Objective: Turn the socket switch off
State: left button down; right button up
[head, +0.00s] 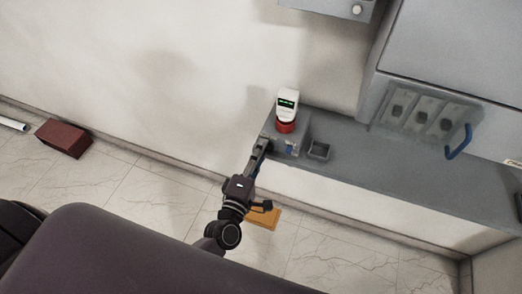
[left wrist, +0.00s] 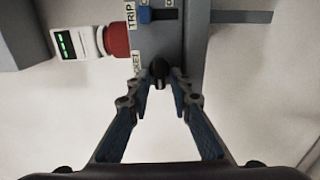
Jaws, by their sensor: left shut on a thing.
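The socket switch (left wrist: 158,73) is a small black knob on the face of a grey box (head: 301,125), beside a label partly cut off to "CKET". My left gripper (head: 264,144) reaches the left end of this box in the head view. In the left wrist view my left gripper (left wrist: 160,80) has its fingertips closed in on either side of the black knob, shut on it. In the head view the knob is hidden by the fingers. My right gripper is in neither view.
A blue switch (left wrist: 146,15) marked "TRIP" sits beside the knob. A red-based white plug with a green display (head: 288,103) stands on the box. An open grey tray (head: 319,151) is to its right.

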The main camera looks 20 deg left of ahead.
pick_arm(q)
jog(key=c, duration=2)
grip_release()
jog(key=s+m+p, duration=0.2)
jog(key=s+m, duration=0.6)
jog(key=m, duration=1)
jog(key=s+f+g, duration=0.2)
jog(key=s+f, duration=0.1)
jog(key=f, duration=0.6)
jog(key=s+d+f+m+g+h, duration=0.1)
jog(key=s+f+g, duration=0.2)
jog(key=f, duration=0.7)
jog(key=s+d+f+m+g+b, duration=0.1)
jog(key=s+f+g, duration=0.2)
jog(key=f, duration=0.6)
jog(key=shift+s+f+h, duration=0.25)
jog(key=shift+s+h, duration=0.05)
jog(key=shift+s, duration=0.3)
